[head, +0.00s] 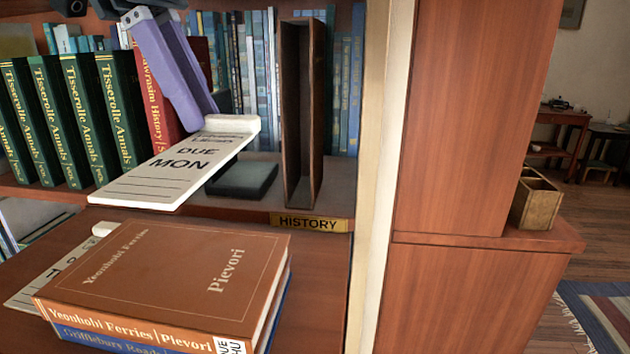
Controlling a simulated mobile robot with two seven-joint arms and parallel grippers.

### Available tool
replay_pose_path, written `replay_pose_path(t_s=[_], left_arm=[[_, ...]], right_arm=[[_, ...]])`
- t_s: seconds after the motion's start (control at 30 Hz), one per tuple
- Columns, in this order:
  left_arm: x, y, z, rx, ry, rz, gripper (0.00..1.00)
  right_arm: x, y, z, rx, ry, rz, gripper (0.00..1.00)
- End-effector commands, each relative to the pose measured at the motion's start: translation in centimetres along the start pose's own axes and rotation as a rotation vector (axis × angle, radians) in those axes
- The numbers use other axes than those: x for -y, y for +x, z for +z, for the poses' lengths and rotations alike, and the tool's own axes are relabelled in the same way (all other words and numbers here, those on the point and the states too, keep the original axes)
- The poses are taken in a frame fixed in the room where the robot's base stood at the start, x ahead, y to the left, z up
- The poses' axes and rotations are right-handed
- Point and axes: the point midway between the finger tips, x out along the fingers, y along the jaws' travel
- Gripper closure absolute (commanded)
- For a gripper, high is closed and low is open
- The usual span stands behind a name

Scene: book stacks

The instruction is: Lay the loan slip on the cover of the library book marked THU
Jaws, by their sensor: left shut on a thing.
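My left gripper (212,112) comes down from the top left, its purple fingers shut on the raised end of a white slip (172,178). The slip reads "DUE MON", and it tilts down to the left in front of the shelf, above and apart from the books below. A brown book, "Yeonhobl Ferries, Pievori" (170,268), lies flat with its cover up and bare. A spine label (231,346), cut off by the picture's edge, shows "UE" and "HU". My right gripper is not in view.
A blue book (110,342) lies under the brown one. Another slip (48,282), showing a "T", lies partly hidden behind them. Green volumes (90,110) and a red book (158,98) stand on the shelf, beside a dark flat thing (243,180) and an upright brown holder (317,110).

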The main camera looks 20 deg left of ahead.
Motion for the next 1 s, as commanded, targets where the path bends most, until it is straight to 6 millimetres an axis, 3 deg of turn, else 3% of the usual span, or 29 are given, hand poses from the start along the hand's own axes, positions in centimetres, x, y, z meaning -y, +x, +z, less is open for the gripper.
replay_pose_path(t_s=[0.1,0.2,0.47,0.63,1.0], left_arm=[[-0.1,3.1,1.3,0.002,-0.002,0.006,1.0],[-0.1,4.8,2.0,0.002,-0.002,0.003,1.0],[0.0,6.8,2.8,0.0,-0.001,0.001,1.0],[-0.1,9.2,3.8,0.0,-0.002,0.003,1.0],[0.0,9.8,4.0,0.0,0.0,0.0,1.0]], right_arm=[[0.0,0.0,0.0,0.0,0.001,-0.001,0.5],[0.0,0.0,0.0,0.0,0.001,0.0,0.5],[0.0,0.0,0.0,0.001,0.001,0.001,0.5],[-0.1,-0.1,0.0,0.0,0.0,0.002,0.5],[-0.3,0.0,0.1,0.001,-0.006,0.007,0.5]])
